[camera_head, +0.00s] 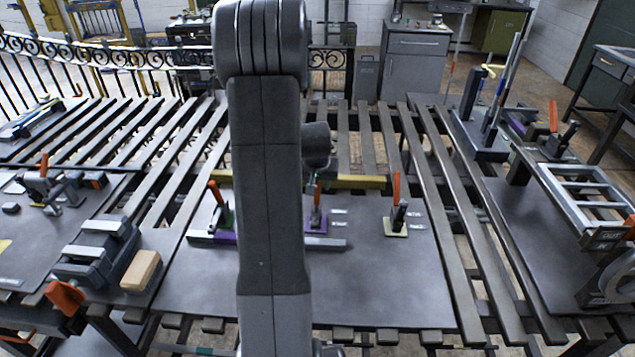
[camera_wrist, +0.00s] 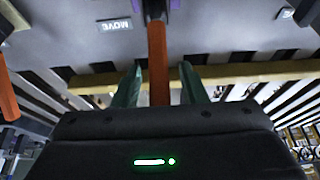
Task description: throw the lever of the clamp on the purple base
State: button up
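The clamp on the purple base (camera_head: 316,224) stands on the grey plate in the head view, just right of my arm. Its orange lever (camera_head: 318,184) points up. In the wrist view the orange lever (camera_wrist: 158,65) runs between the two greenish fingers of my gripper (camera_wrist: 160,85), with a gap on each side. The gripper is open around the lever and not closed on it. A bit of the purple base (camera_wrist: 176,4) shows at the top edge.
A wooden block (camera_head: 141,270) lies at front left. The plate's front right is clear.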

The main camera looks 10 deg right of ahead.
jog(key=shift+f, duration=0.15)
grip_shut()
